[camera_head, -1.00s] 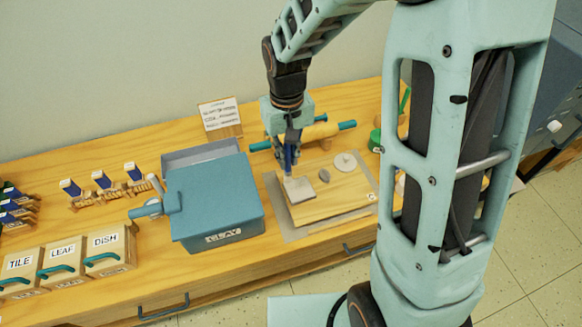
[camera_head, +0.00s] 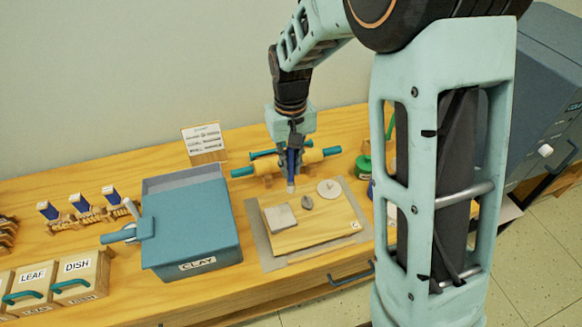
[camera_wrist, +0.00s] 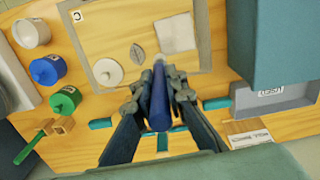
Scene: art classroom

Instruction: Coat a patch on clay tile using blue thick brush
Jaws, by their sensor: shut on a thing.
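My gripper (camera_head: 294,160) is shut on the blue thick brush (camera_head: 291,168), which points downward with a pale tip. In the wrist view the brush (camera_wrist: 160,103) lies between the two fingers. The tip appears above the back edge of the work board, apart from the clay tile. The clay tile (camera_head: 281,218) is a flat grey square on the left of the wooden board (camera_head: 315,233); it also shows in the wrist view (camera_wrist: 175,33). No distinct coloured patch is discernible on it.
A small grey leaf (camera_head: 306,203) and a round grey disc (camera_head: 329,189) lie beside the tile. A rolling pin (camera_head: 325,155) lies behind the board. The blue CLAY box (camera_head: 190,225) stands left. Blue (camera_wrist: 48,69) and green (camera_wrist: 65,101) jars show in the wrist view.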

